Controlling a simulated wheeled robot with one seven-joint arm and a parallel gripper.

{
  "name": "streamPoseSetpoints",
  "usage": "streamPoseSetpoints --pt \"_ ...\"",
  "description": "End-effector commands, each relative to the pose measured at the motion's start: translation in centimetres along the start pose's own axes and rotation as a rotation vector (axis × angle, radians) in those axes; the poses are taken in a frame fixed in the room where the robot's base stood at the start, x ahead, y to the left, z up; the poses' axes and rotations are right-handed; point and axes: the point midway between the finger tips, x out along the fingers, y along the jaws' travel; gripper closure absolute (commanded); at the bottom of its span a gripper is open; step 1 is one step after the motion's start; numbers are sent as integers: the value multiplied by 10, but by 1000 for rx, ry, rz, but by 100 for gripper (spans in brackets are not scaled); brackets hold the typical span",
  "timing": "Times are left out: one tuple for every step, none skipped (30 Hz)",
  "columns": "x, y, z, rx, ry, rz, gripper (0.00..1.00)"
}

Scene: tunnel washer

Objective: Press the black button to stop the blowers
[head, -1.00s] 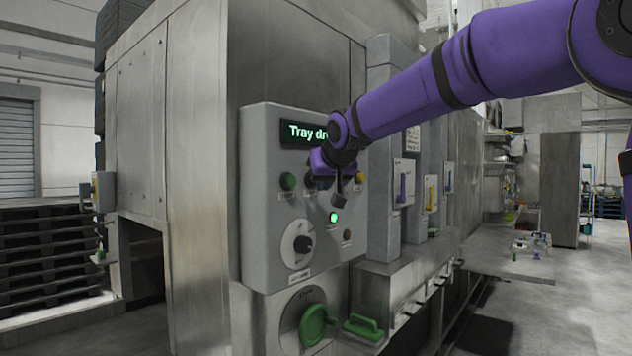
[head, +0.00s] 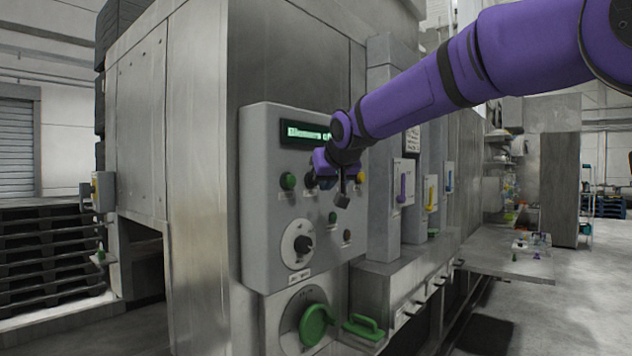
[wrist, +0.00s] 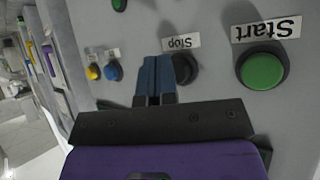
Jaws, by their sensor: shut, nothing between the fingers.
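The black button (wrist: 183,69) sits under an upside-down "Stop" label (wrist: 181,42) in the wrist view, partly covered by my fingers. My gripper (wrist: 154,62) is shut and empty, its blue fingertips just left of the button in that view. I cannot tell whether they touch it. In the head view my gripper (head: 316,180) is at the grey control panel (head: 262,215), hiding most of the button. The panel's display (head: 305,133) shows green text starting "Blowers", its end hidden by my arm. The small green lamp (head: 332,217) is dark.
The green Start button (wrist: 262,69) is right of the black one in the wrist view. Blue (wrist: 114,70) and yellow (wrist: 94,72) buttons are to the left. Below on the panel is a rotary knob (head: 302,245), with a green handle (head: 316,323) beneath the panel.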

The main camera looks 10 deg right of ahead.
Motion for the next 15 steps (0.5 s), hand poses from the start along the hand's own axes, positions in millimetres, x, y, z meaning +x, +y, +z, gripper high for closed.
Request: streamPoseSetpoints --pt "-2 2 2 0 0 1 100" --pt "-3 2 2 -1 0 1 100" --pt "-4 3 3 -1 0 1 100" --pt "-4 3 3 -1 0 1 100" --pt "-4 3 3 -1 0 1 100" --pt "-4 4 4 -1 0 1 100" --pt "-4 4 4 -1 0 1 100" --pt "-4 4 4 -1 0 1 100" --pt "-4 4 4 -1 0 1 100" --pt "-4 4 4 -1 0 1 100" --pt "-4 4 4 -1 -1 1 100" --pt "-4 4 4 -1 -1 1 100" --pt "-4 4 4 -1 -1 1 100" --pt "-5 4 4 0 0 1 100" --pt "-6 5 5 0 0 1 100"
